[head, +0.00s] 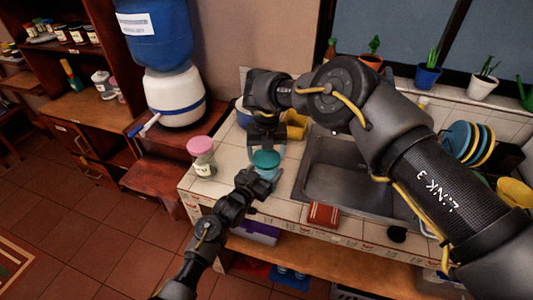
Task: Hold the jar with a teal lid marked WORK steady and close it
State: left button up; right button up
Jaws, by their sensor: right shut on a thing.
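The jar (270,174) with a teal lid (266,159) stands on the tiled counter, left of the sink. Its body is mostly hidden and I cannot read its marking. My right gripper (266,146) comes down from above and is shut on the teal lid. I cannot tell whether the lid is seated on the jar or how far it is turned. My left gripper (256,180) is at the near side of the jar body. Its fingers are too small and dark to tell whether they are open or shut on it.
A pink-lidded jar (202,157) stands to the left on the counter. The sink (345,178) is to the right, with a brown-red box (323,214) at the front edge. A yellow mug (297,126) is behind. A dish rack with plates (466,142) stands far right.

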jog(key=o, duration=1.1)
notch_tip(320, 180, up, 12)
pick_arm(q)
jog(key=o, duration=2)
jog(key=shift+c, duration=0.2)
